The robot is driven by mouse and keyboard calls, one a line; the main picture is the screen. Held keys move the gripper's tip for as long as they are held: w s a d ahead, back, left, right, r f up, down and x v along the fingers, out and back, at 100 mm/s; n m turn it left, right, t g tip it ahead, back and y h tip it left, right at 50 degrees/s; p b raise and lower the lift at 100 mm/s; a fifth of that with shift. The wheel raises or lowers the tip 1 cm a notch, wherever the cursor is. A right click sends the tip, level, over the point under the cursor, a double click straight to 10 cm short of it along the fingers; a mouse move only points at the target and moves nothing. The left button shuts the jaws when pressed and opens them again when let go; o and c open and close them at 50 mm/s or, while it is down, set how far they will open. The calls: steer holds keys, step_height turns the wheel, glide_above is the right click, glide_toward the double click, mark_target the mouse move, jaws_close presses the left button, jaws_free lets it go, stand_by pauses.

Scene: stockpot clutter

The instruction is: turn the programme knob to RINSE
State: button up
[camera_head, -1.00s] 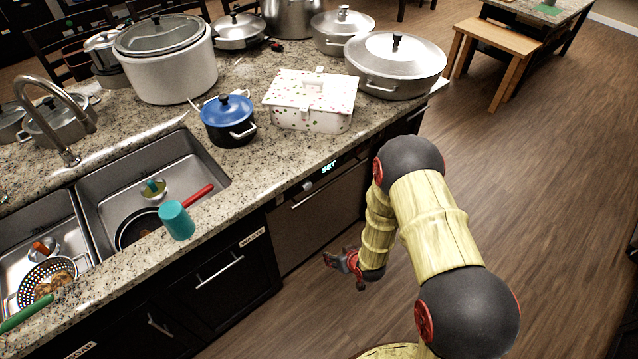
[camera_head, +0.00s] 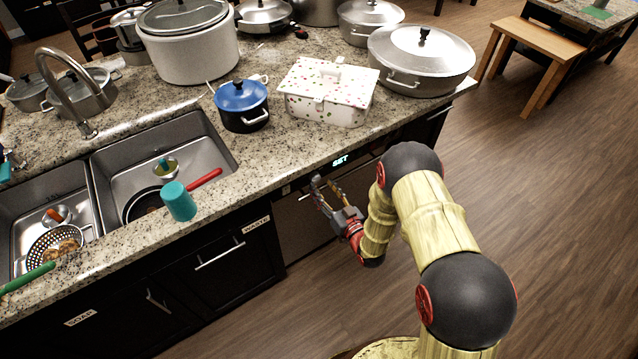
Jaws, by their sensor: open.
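The dishwasher (camera_head: 297,232) is built in under the counter, with a dark control strip along its top edge. A lit display (camera_head: 340,161) on that strip reads SET. A small pale round shape that looks like the programme knob (camera_head: 286,190) shows on the strip left of the display; its pointer and any RINSE mark are too small to read. My gripper (camera_head: 326,183) is open and empty in front of the dishwasher, fingers pointing up toward the strip, just below the display and right of the knob. I cannot tell whether it touches the front.
A teal cup (camera_head: 178,201) stands at the counter's front edge by the sink (camera_head: 205,150). A blue-lidded pot (camera_head: 242,106), a spotted box (camera_head: 328,92) and a large lidded pan (camera_head: 421,62) stand on the counter above. The wooden floor (camera_head: 565,200) at right is clear.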

mark_target(317, 180)
steer(key=shift+x, duration=1.7)
steer(key=shift+c, duration=0.6)
steer(key=c, duration=1)
